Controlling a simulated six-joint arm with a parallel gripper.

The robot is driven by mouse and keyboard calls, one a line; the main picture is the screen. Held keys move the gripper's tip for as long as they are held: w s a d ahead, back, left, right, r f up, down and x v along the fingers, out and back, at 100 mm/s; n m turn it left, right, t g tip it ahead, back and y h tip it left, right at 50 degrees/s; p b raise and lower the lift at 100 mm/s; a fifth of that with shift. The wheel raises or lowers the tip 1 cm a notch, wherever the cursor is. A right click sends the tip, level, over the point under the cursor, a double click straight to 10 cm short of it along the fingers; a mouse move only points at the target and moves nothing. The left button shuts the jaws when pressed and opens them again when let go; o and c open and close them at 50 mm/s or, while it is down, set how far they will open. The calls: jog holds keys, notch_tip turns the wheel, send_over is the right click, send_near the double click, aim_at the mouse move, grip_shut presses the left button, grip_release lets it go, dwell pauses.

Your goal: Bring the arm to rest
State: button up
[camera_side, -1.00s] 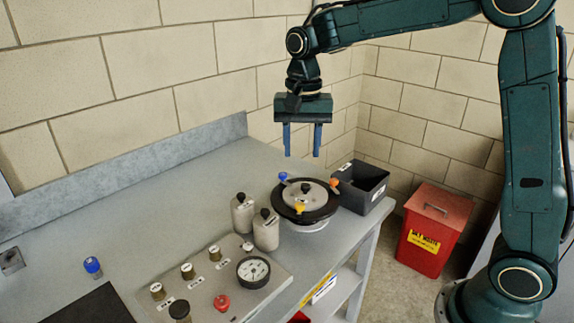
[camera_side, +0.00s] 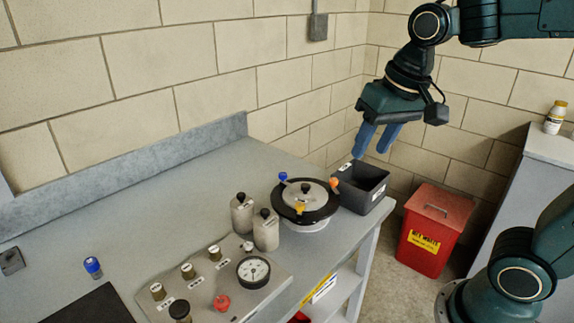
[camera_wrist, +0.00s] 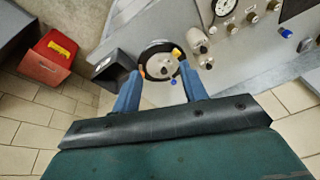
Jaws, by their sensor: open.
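My gripper (camera_side: 376,141) hangs in the air above the dark grey bin (camera_side: 361,186) at the bench's right end, tilted, with its two blue fingers apart and nothing between them. In the wrist view my gripper (camera_wrist: 160,95) points toward the round black-rimmed device (camera_wrist: 159,60), with clear space between. In the side view this device (camera_side: 305,201) stands on the bench with blue, orange and yellow knobs around its top.
Two grey canisters (camera_side: 266,230) stand left of the device. A panel with a gauge (camera_side: 253,271) and several valves lies in front. A red waste bin (camera_side: 433,230) is on the floor at right. A bottle (camera_side: 555,117) stands on a grey cabinet (camera_side: 545,180).

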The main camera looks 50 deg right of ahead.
jog(key=s+f+n+t, duration=0.2)
jog(key=s+n, duration=0.2)
jog(key=s, duration=0.5)
jog(key=shift+s+d+f, duration=0.15)
jog(key=shift+f, duration=0.2)
